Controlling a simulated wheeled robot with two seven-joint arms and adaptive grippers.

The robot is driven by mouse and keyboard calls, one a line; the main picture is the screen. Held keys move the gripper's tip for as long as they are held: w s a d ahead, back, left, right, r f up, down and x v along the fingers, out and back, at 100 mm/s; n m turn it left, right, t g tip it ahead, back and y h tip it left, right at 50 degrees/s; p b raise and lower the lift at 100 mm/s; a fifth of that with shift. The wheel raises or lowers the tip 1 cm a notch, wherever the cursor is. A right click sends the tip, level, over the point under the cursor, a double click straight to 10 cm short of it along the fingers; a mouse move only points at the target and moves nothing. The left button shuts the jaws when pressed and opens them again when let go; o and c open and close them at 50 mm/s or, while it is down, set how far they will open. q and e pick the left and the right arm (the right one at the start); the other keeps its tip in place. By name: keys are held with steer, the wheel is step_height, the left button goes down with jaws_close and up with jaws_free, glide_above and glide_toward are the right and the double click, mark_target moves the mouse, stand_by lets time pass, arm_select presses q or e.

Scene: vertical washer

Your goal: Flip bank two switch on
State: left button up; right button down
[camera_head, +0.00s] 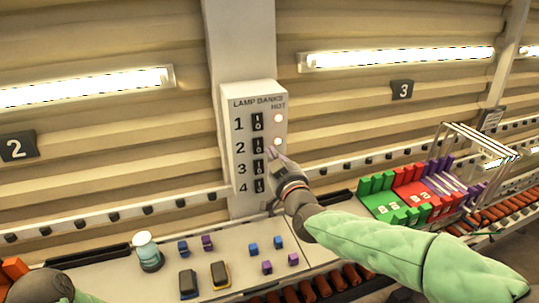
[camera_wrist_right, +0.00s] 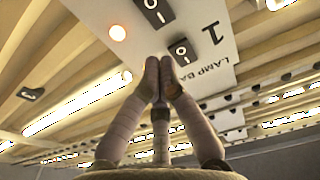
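The lamp banks panel (camera_head: 241,186) is a white box on a post, with switches numbered 1 to 4. The bank two switch (camera_head: 257,145) is a black rocker marked I and 0; its tilt is too small to tell. In the right wrist view, it (camera_wrist_right: 155,10) is partly cut off by the top edge, beyond the bank one switch (camera_wrist_right: 181,50). My right gripper (camera_head: 273,153) is in front of the panel's right side, near rows two and three. Its fingertips (camera_wrist_right: 160,70) are together and empty; contact with the panel cannot be told.
Lit indicators (camera_head: 278,118) show in rows one and two (camera_head: 278,141). A bench below holds a glass jar (camera_head: 148,252), small blue and purple blocks, and dark pads. Green and red blocks (camera_head: 391,205) stand at right beside a wire rack (camera_head: 480,140).

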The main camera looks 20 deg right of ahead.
arm_select(q)
steer(key=shift+s+a+f, duration=0.1)
steer(key=shift+s+f, duration=0.1)
steer(key=shift+s, duration=0.1)
arm_select(e)
steer(key=s+r, duration=0.1)
steer(key=s, duration=0.6)
steer(key=shift+s+r, duration=0.15)
steer(key=shift+r, duration=0.15)
